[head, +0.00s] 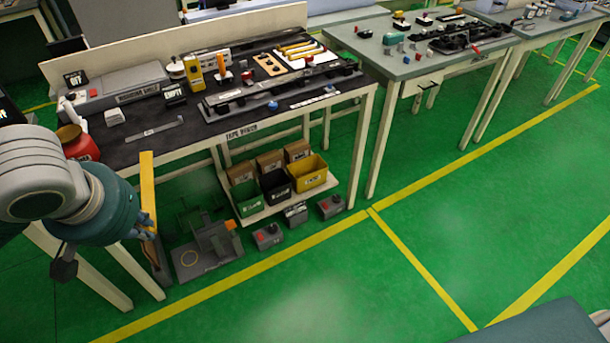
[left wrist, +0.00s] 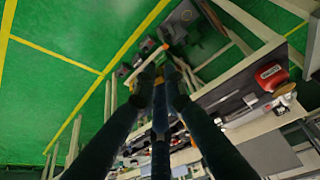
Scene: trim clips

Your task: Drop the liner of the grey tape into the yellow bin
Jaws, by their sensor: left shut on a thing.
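My left gripper (left wrist: 158,88) points away from the wrist, with its two dark fingers close together. The yellow bin (head: 313,180) stands on the low shelf under the bench, well to the right of the gripper. A grey strip (head: 154,131), perhaps the grey tape, lies on the bench top. My right gripper is out of view.
A green bin (head: 250,204) and a black bin (head: 277,190) stand left of the yellow one, with cardboard boxes (head: 270,162) behind. A grey stand (head: 208,255) and small boxes are on the floor. Bench legs (head: 362,150) flank the shelf. The floor in front is clear.

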